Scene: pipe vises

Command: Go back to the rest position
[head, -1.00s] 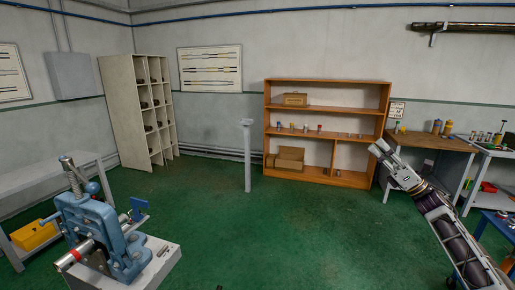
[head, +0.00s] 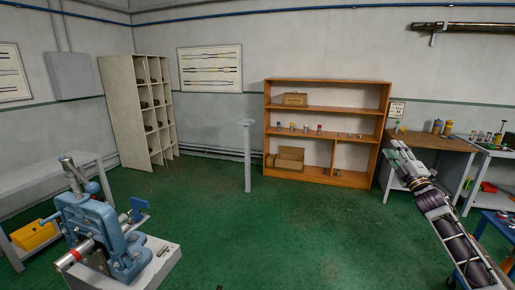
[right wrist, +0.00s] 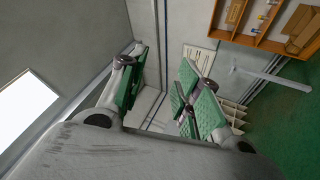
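My right gripper (head: 396,151) is raised at the right of the head view, in front of the wooden workbench. In the right wrist view its two green-padded fingers (right wrist: 163,70) stand apart with nothing between them, so it is open and empty. It touches nothing that I can see. My left gripper is not in view. A blue pipe vise (head: 105,235) stands at the lower left with a metal pipe (head: 80,252) with a red end in it.
The vise sits on a grey stand (head: 160,262). A wooden shelf (head: 325,83), a thin grey post (head: 247,160) and a pale pigeonhole rack (head: 125,110) stand at the back. A wooden workbench (head: 440,143) is at the right. The green floor (head: 270,235) in the middle is clear.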

